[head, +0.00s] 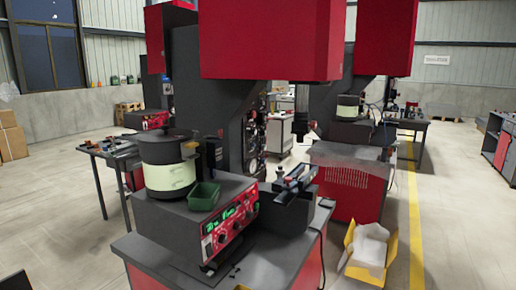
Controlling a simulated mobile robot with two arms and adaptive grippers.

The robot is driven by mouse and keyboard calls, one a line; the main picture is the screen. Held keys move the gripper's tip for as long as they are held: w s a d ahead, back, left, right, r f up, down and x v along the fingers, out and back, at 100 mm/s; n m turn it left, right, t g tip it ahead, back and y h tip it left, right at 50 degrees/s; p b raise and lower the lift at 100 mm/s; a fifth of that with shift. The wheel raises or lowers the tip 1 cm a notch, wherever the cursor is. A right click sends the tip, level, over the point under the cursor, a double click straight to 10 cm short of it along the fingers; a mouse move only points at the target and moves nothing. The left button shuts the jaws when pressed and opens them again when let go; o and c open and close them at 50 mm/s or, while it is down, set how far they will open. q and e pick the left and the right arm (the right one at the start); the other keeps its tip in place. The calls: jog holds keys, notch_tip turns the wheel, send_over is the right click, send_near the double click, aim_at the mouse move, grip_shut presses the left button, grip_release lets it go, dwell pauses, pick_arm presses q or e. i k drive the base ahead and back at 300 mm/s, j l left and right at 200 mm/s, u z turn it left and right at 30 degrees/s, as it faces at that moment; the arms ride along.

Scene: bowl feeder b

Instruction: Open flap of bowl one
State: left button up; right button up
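The nearest bowl feeder is a round bowl with a black top (165,148) and a pale green lower band (170,177). It stands on a dark machine box with a red control panel (235,220), left of centre. A second, similar bowl (348,107) stands on another machine farther back to the right. I see no label telling which one is bowl one. I cannot make out a flap at this size. Neither of my grippers shows in this view.
A small green bin (204,196) sits beside the near bowl. A large red machine housing (270,40) hangs above and behind. A yellow box with white lining (368,250) stands on the floor at right.

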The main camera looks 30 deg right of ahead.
aim_at(188, 147)
jog(key=z, duration=0.55)
jog(key=l+u, duration=0.1)
jog(key=u, duration=0.3)
jog(key=i+l+u, duration=0.1)
jog(key=l+u, duration=0.55)
jog(key=l, duration=0.25)
jog(key=l+u, duration=0.35)
jog(key=l, duration=0.15)
